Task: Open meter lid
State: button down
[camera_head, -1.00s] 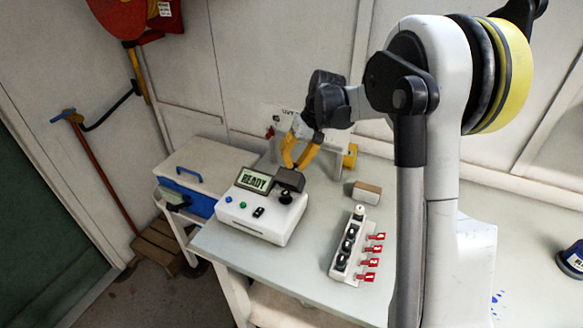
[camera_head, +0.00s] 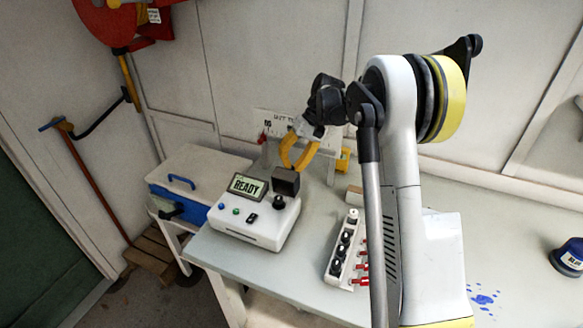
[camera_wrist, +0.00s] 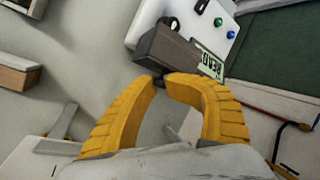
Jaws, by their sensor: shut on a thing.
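The meter (camera_head: 255,222) is a white box on the table, with a lit screen (camera_head: 247,186) reading READY, small buttons and a black knob. Its dark grey lid (camera_head: 285,182) is a boxy cover at the back right of the meter, beside the screen. The lid also shows in the wrist view (camera_wrist: 172,48). My gripper (camera_head: 290,167) has yellow fingers and reaches the lid from behind and above. In the wrist view its fingertips (camera_wrist: 165,82) meet on a small dark part at the lid's edge. The fingers hide part of the contact.
A blue and white box (camera_head: 190,190) stands to the left. A sign stand (camera_head: 270,128) is behind my gripper. A blue round container (camera_head: 570,257) sits far right.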

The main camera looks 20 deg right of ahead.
jog(key=c, duration=1.3)
grip_release()
jog(key=shift+d, duration=0.1)
jog(key=shift+c, duration=0.2)
jog(key=shift+w, duration=0.1)
jog(key=v, duration=1.1)
jog(key=shift+r, duration=0.4)
